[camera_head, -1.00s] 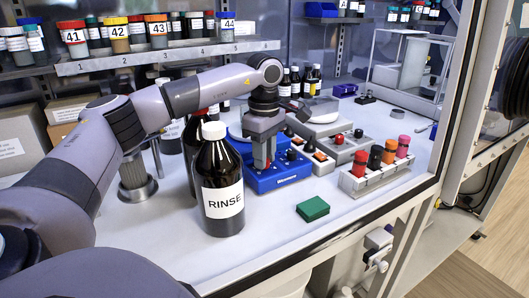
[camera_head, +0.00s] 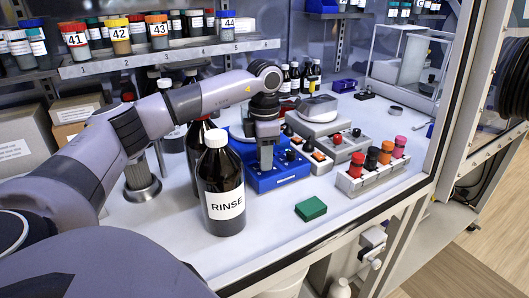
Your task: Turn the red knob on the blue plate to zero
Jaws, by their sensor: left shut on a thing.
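The blue plate (camera_head: 260,186) is the top of a low blue box on the bench, with black knobs on its right part. My left gripper (camera_head: 266,163) points straight down over the left part of the plate. Its fingers are shut on the red knob, which they now hide, so its pointer and the scale marks cannot be read. My right gripper is not in view.
A dark RINSE bottle (camera_head: 220,186) with a white cap stands close in front, left of the plate. A green block (camera_head: 311,208) lies in front. Grey boxes with knobs (camera_head: 338,146) and a rack of coloured-cap vials (camera_head: 372,172) stand to the right. Shelf jars are behind.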

